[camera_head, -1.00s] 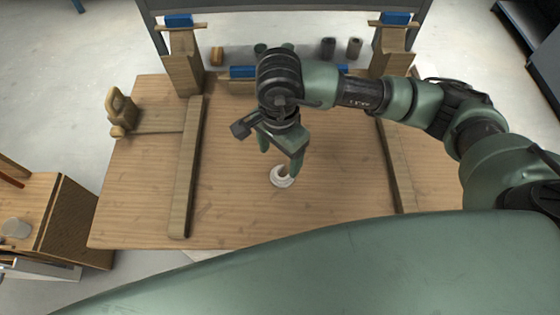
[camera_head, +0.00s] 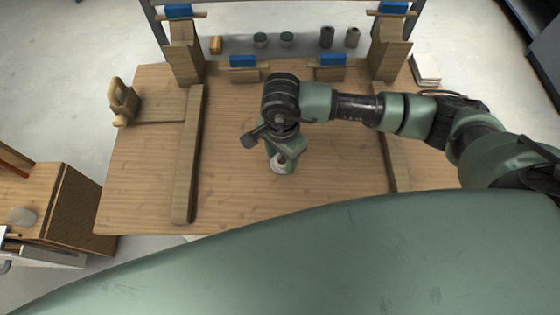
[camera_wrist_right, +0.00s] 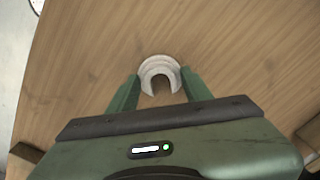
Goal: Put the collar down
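The collar (camera_head: 279,164) is a small white ring with an open side, shown in the right wrist view (camera_wrist_right: 160,68) as a C shape. My right gripper (camera_head: 279,155) points down over the middle of the bench. Its two fingertips (camera_wrist_right: 160,78) lie against opposite sides of the collar, so it looks shut on it. The collar is at or just above the wooden bench top (camera_head: 330,200); I cannot tell whether it touches. My left gripper is out of view.
Long wooden rails (camera_head: 188,155) and (camera_head: 390,150) flank the clear middle of the bench. Wooden blocks with blue tops (camera_head: 243,66) and (camera_head: 330,66) stand at the back. Several dark and green cylinders (camera_head: 326,37) are behind them. A wooden handled piece (camera_head: 123,102) is at the left.

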